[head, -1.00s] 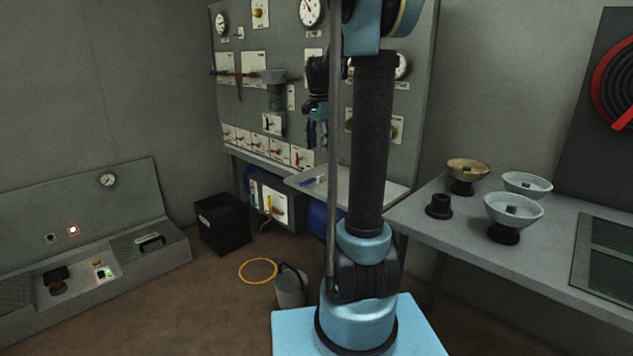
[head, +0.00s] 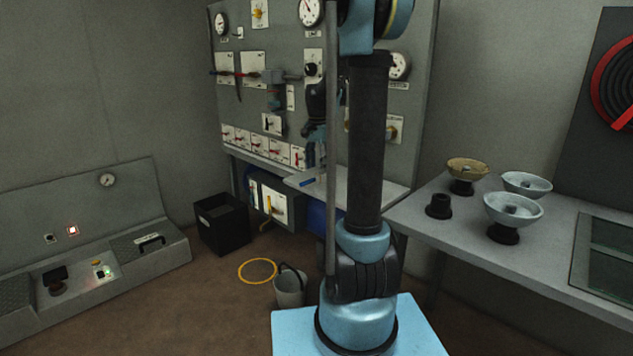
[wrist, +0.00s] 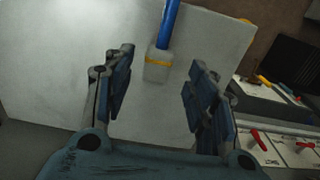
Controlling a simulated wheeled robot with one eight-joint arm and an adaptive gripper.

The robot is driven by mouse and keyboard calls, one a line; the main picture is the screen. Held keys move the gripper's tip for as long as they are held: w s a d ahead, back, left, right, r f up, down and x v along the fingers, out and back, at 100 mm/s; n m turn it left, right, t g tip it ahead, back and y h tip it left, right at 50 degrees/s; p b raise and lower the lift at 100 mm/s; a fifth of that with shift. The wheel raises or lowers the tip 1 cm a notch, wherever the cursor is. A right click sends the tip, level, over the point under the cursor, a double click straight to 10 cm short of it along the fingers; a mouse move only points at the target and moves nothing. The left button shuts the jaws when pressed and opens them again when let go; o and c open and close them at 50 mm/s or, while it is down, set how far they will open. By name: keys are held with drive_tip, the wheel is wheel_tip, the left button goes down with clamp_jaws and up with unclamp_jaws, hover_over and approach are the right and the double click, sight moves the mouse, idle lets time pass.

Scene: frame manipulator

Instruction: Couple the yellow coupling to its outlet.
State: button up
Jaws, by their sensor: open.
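The yellow coupling (wrist: 158,66) is a pale grey block with a yellow band, on the end of a blue hose (wrist: 169,24). It lies on the light shelf (wrist: 60,70) in the wrist view. My gripper (wrist: 160,82) is open, one finger to each side of the coupling's line, with the coupling just ahead of the gap and not gripped. In the head view my gripper (head: 318,152) points down over the shelf. The blue hose (head: 307,182) shows left of it there; the coupling is hidden behind my gripper. I cannot tell which fitting is its outlet.
The gauge panel (head: 235,105) stands behind the shelf, with a row of red-handled switches (head: 270,150) low on it. A side table (head: 420,215) with bowls is at the right. A bucket (head: 290,288) and a yellow hoop (head: 258,271) are on the floor.

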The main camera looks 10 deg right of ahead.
sight(317, 174)
drive_tip(key=shift+s+a+f, duration=0.1)
drive_tip(key=shift+s+f, duration=0.05)
drive_tip(key=shift+f, duration=2.05)
drive_tip(key=c, duration=1.1)
